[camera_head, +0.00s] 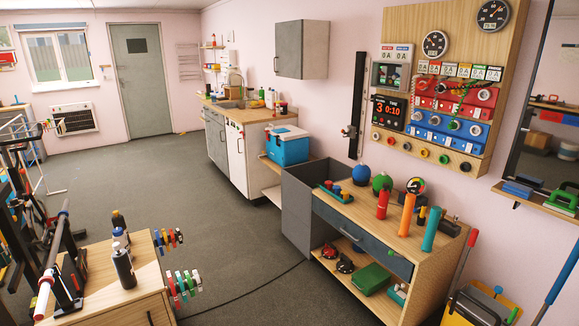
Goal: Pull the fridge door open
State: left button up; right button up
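A white-fronted unit (235,149) with a dark vertical handle stands under the wooden counter along the back right wall. It may be the fridge, but I cannot tell for certain from here. Its front looks closed. Neither of my grippers shows in the head view, and nothing of the task is seen in a gripper.
A blue cooler box (287,148) sits right of the counter. A workbench (350,212) with balls and bottles stands at the right. A wooden cabinet (122,302) with bottles stands at the front left. The grey floor (200,215) between them is mostly free, with a cable across it.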

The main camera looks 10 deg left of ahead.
aim_at(236, 146)
jog(key=u, duration=0.2)
jog(key=i, duration=2.3)
jog(key=u, duration=0.35)
jog(key=i, duration=2.55)
jog(key=u, duration=0.2)
